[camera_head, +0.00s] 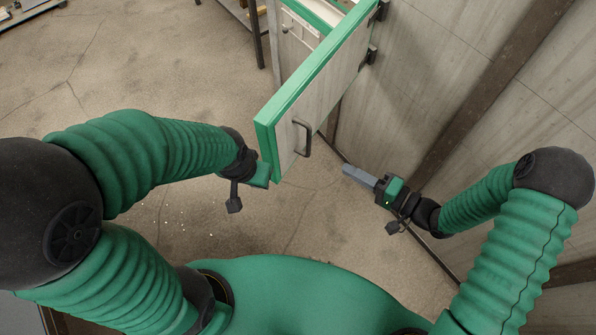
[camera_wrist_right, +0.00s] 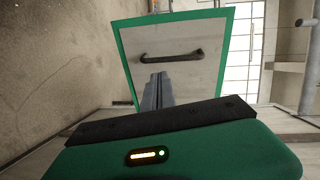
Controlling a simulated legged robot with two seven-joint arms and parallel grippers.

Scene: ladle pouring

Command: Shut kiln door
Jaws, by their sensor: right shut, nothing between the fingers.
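The kiln door (camera_head: 318,98) is a grey panel with a green frame and stands swung open from its hinges at the upper right. A dark bar handle (camera_head: 303,138) is on its right face. The door (camera_wrist_right: 212,88) and handle (camera_wrist_right: 171,56) also show in the right wrist view. My right gripper (camera_head: 347,171) is shut and empty, to the right of the door's near end and apart from the handle in the head view. My left gripper (camera_head: 262,175) is at the left of the door's near edge; its fingers are largely hidden behind the door.
The kiln body (camera_head: 298,42) with a green rim is behind the door. A wall (camera_head: 440,75) with dark beams (camera_head: 480,85) runs close along the right side. A dark-legged table (camera_head: 245,12) stands at the back. The floor (camera_head: 100,80) at left is open.

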